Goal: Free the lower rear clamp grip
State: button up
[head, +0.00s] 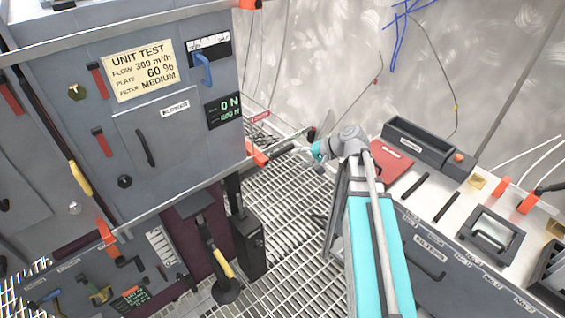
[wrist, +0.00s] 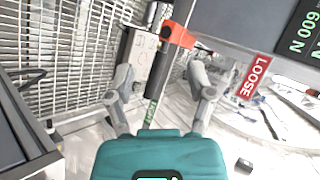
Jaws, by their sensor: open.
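The lower rear clamp has an orange body (head: 257,155) at the lower right corner of the grey test cabinet. Its black grip (head: 283,147) sticks out to the right, towards my arm. In the wrist view the orange body (wrist: 178,36) is ahead, and the black grip (wrist: 158,72) runs from it towards me. My gripper (wrist: 160,76) is open, with one finger on each side of the grip. I see gaps between fingers and grip. A red LOOSE tag (wrist: 254,77) is right of the grip; a green tag (wrist: 151,112) lies below it.
The grey cabinet (head: 78,147) fills the left; its display (head: 226,110) reads 0 N over 600 N. Another orange clamp (head: 247,4) is at its upper corner. A workbench (head: 440,185) with filter drawers stands right. Grating floor (head: 290,215) lies between.

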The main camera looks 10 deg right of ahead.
aim_at(286, 152)
jog(key=w+d+f+m+t+y+b, duration=0.3)
jog(key=w+d+f+t+b, duration=0.1)
jog(key=b, duration=0.8)
jog(key=shift+w+d+f+t, duration=0.3)
jog(key=shift+w+d+f, duration=0.65)
jog(key=shift+d, duration=0.75)
jog(key=shift+b+x, duration=1.3)
jog(key=shift+x, duration=5.5)
jog(key=shift+s+a, duration=0.1)
grip_shut()
